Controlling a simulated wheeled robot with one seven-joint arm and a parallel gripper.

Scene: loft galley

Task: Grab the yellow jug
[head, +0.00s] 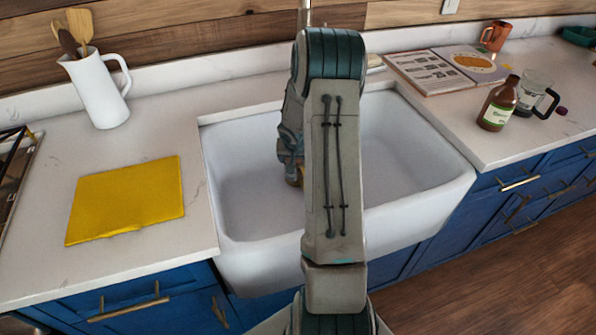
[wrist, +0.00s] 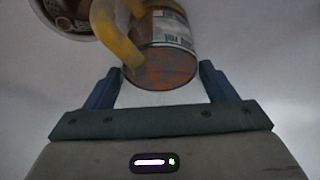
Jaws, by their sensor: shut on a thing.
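The yellow jug (wrist: 165,68) is in the wrist view, with a yellow handle (wrist: 116,38), a pale printed label and a worn orange-brown end facing the camera. My gripper (wrist: 157,84) is shut on it, one finger on each side; the exact contact is hard to see. In the head view my gripper (head: 291,150) is down inside the white sink, partly hidden by my arm. Only a small yellowish bit of the jug (head: 293,181) shows below it there. Whether the jug touches the sink floor, I cannot tell.
The white sink (head: 240,225) has walls all around; a round drain (wrist: 66,14) shows beside the jug. A yellow mat (head: 125,200) and white utensil pitcher (head: 100,90) stand left. A brown bottle (head: 498,104), glass carafe (head: 533,92) and open book (head: 430,73) are right.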

